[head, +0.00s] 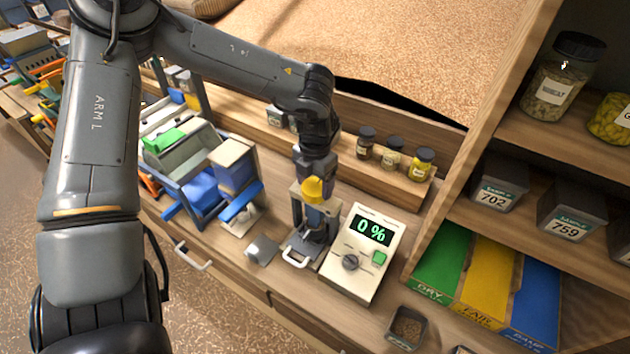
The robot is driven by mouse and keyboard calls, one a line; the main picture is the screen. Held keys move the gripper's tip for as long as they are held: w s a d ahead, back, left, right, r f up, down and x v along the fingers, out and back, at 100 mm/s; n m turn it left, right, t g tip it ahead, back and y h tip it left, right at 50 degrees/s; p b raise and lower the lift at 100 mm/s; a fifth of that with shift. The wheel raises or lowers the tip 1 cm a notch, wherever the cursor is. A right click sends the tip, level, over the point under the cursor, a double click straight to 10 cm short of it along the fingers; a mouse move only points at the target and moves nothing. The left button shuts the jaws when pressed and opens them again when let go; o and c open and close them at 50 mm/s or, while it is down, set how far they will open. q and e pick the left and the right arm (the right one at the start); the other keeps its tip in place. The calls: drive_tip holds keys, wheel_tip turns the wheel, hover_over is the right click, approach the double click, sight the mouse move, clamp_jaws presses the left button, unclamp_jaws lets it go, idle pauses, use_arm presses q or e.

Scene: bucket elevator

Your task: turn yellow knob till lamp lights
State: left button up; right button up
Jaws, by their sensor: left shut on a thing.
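The yellow knob (313,191) sits on top of a small upright device (316,215) on the bench. My left gripper (314,178) reaches down from above and is shut on the knob; its fingers hide the knob's upper part. A white meter box (346,284) stands just right of the device. I cannot tell whether this square is a lamp or a button. My right gripper is not in view.
Small jars (391,155) stand on a ledge behind. A machine with blue and green parts (190,165) is to the left. Shelves with sample bins (497,190) and colored trays (484,281) are to the right. A small grain container (406,328) is near the front.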

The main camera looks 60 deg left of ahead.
use_arm(q)
drive_tip(key=m, duration=0.5)
drive_tip(key=shift+r+m, duration=0.1)
drive_tip(key=shift+m, duration=0.2)
drive_tip(key=m, duration=0.4)
drive_tip(key=shift+m+p, duration=0.3)
drive_tip(key=shift+p, duration=0.05)
drive_tip(key=shift+m, duration=0.6)
drive_tip(key=o, duration=1)
drive_tip(key=shift+o, duration=0.2)
